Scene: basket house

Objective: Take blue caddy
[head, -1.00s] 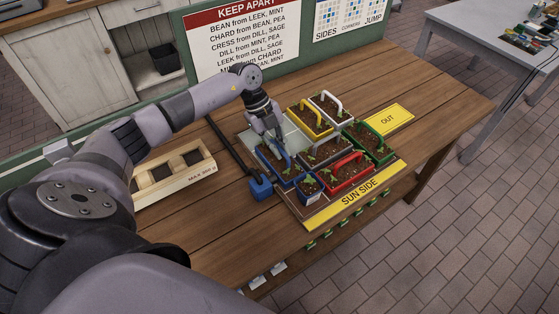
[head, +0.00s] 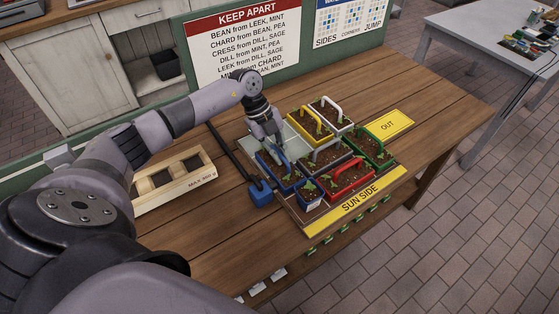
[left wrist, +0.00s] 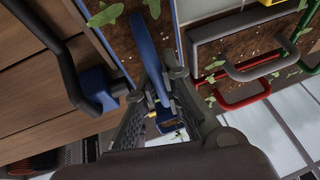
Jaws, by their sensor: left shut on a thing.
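The blue caddy (head: 272,168) is a soil-filled tray with seedlings and a raised blue handle. It sits at the left of the group of caddies on the board. My left gripper (head: 272,145) comes down on it from above and is shut on its handle. In the left wrist view the blue handle (left wrist: 148,55) runs between the fingers of my left gripper (left wrist: 158,95), with soil and leaves beyond. My right gripper does not show.
Yellow (head: 310,124), white (head: 331,112), grey (head: 325,156), green (head: 370,145) and red (head: 348,178) caddies stand close on the right. A small blue pot (head: 309,192) is in front. A blue-headed tool (head: 260,192) and wooden tray (head: 173,180) lie left. An OUT sign (head: 387,125) marks clear table.

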